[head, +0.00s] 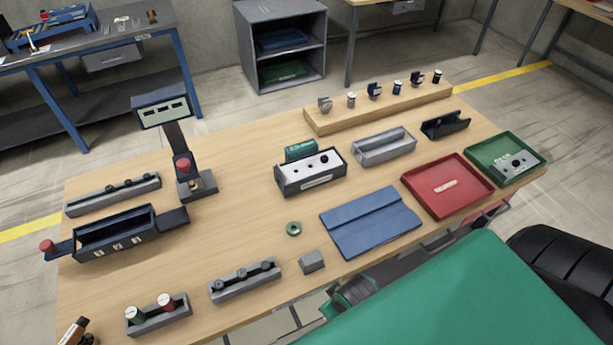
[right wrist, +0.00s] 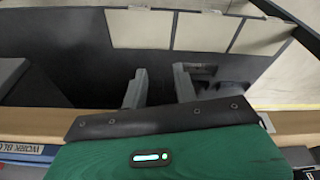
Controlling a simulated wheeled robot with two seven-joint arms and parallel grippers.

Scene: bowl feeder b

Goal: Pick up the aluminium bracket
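A pale grey open channel part (head: 383,147), which looks like the aluminium bracket, lies on the wooden table right of the middle in the head view. A small silver clip-shaped part (head: 325,104) on the wooden rack at the back is also metal-coloured, so I cannot be certain which one it is. My right gripper (right wrist: 160,90) shows two separated grey fingers with nothing between them in the right wrist view. It is well away from both parts. My left gripper is not in view.
A black channel part (head: 445,125), red tray (head: 447,186), green tray (head: 505,158) and blue folded mat (head: 370,222) surround the grey channel. A grey box (head: 310,172) stands to its left. Bare tabletop (head: 225,235) shows left of the middle.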

